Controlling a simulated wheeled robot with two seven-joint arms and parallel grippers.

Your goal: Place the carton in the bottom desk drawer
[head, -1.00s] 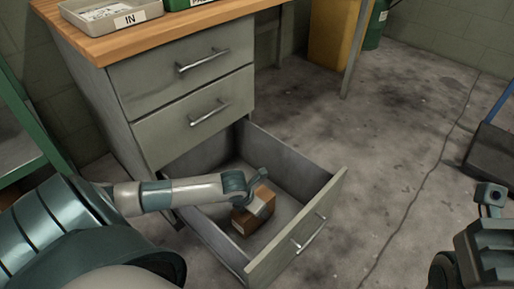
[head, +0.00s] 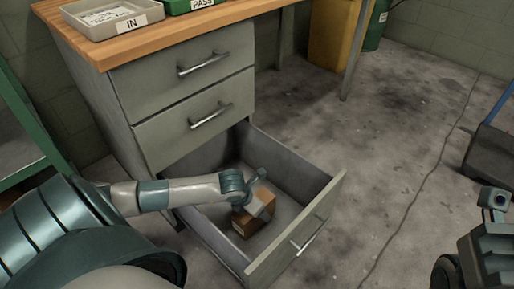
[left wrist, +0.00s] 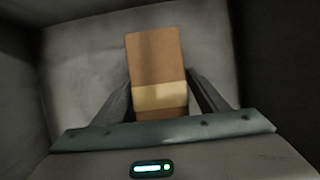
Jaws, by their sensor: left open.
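The carton (head: 250,217) is a small brown box with a paler tape band. It is inside the open bottom drawer (head: 299,230) and appears to rest on its floor. My left gripper (head: 263,192) reaches down into the drawer at the carton, open. In the left wrist view the carton (left wrist: 155,60) lies between the two dark fingers, with narrow gaps beside it. The gripper partly hides the carton in the head view. Part of my right arm shows at the right edge, but its fingers do not.
The two upper drawers (head: 190,95) are closed above the open one. The wooden desktop (head: 110,47) holds an IN tray (head: 125,27) and a green PASS tray (head: 185,6). A green rack (head: 25,130) stands at left.

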